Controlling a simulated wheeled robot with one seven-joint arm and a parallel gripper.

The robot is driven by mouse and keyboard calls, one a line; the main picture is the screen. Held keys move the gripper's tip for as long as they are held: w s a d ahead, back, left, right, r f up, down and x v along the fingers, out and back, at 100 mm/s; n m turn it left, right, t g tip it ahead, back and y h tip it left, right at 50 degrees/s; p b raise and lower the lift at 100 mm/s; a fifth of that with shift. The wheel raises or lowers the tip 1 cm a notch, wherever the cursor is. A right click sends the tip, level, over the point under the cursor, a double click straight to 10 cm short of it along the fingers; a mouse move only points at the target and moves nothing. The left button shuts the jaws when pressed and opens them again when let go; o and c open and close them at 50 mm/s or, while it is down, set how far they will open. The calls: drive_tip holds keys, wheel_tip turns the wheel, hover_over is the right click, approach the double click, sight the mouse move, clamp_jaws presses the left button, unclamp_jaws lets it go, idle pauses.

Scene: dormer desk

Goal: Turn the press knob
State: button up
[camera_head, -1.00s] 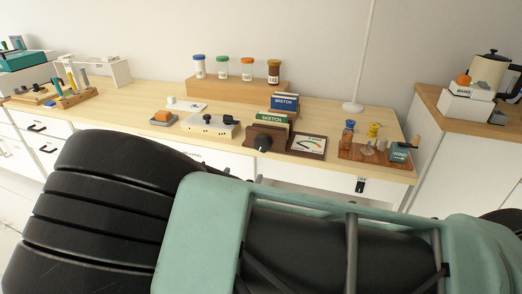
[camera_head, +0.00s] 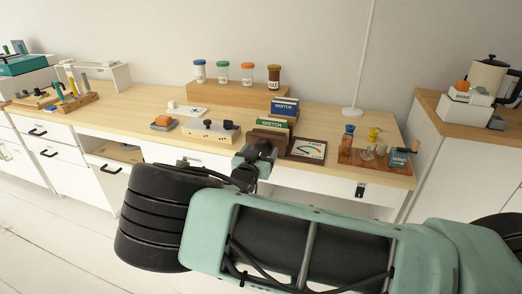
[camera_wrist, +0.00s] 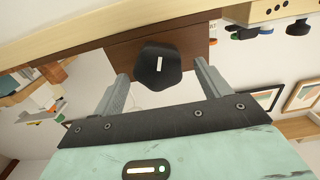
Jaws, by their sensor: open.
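The press knob (camera_wrist: 157,72) is black with a white mark. It sits on the front of a brown wooden block (camera_wrist: 195,42) at the front edge of the desk. My gripper (camera_wrist: 161,69) is open, with one grey finger on each side of the knob in the wrist view. Gaps show between the knob and both fingers, and I see no contact. In the head view my gripper (camera_head: 256,160) is in front of the block and hides the knob.
Sketch books (camera_head: 275,124) are behind. A wooden tray (camera_head: 372,162) is at the right. A drawer (camera_head: 117,152) stands open at the left.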

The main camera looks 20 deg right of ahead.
drive_tip(key=shift+w+d, duration=0.3)
drive_tip(key=shift+w, duration=0.05)
drive_tip(key=c, duration=1)
